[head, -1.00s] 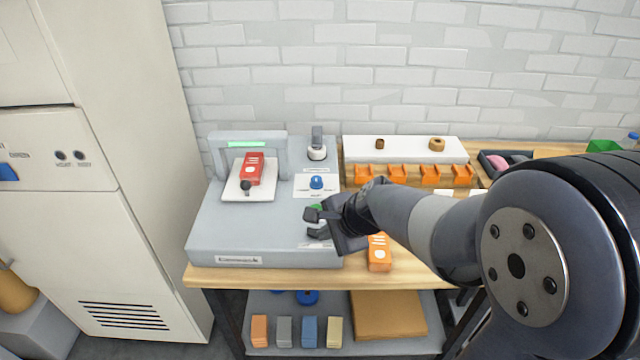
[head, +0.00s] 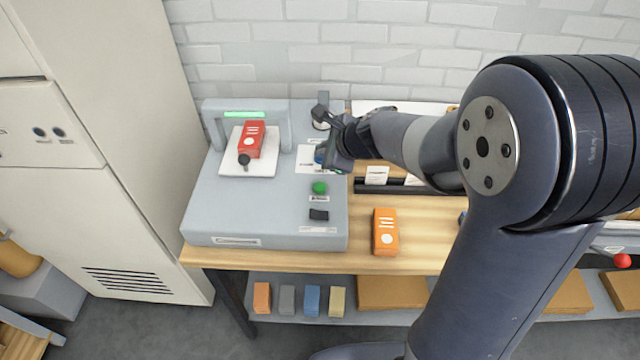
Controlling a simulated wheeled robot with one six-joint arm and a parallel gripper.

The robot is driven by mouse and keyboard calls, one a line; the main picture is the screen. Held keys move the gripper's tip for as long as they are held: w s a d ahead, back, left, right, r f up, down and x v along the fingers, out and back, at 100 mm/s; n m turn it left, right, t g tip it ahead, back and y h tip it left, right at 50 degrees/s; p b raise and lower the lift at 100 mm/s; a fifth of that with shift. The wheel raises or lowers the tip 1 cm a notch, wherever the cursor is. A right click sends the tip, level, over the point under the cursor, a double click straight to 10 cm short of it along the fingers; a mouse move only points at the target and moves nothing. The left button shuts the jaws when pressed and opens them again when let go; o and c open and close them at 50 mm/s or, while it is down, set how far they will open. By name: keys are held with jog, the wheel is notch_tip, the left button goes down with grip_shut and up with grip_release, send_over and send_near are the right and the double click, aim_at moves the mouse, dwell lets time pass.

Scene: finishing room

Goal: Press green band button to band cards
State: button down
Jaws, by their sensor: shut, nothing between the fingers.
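The green button (head: 320,187) sits on the right side of the grey banding machine (head: 215,220), above a small label and a black part (head: 319,214). A red card pack (head: 252,138) lies on the white plate (head: 262,168) under the machine's arch, beside a black knob (head: 243,160). A green light strip (head: 244,114) glows on the arch. My gripper (head: 322,132) is shut and empty, raised over the machine's right rear, farther back than the green button. It partly hides a blue button (head: 319,156).
An orange pack (head: 385,232) lies on the wooden bench (head: 430,215) right of the machine. My arm covers much of the bench's right. A tall cream cabinet (head: 100,110) stands left. The lower shelf (head: 275,308) holds several small coloured packs.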

aim_at(323, 188)
jog(key=shift+f+b, duration=4.05)
jog(key=shift+f, duration=0.35)
jog(key=shift+f+b, duration=0.35)
jog(key=shift+b, duration=0.05)
jog(key=shift+f+b, duration=0.5)
jog(key=shift+f, duration=0.05)
jog(key=shift+r+p, duration=0.9)
jog(key=shift+r, duration=0.05)
jog(key=shift+r, duration=0.1)
notch_tip(323, 188, up, 5)
jog(key=p, duration=0.5)
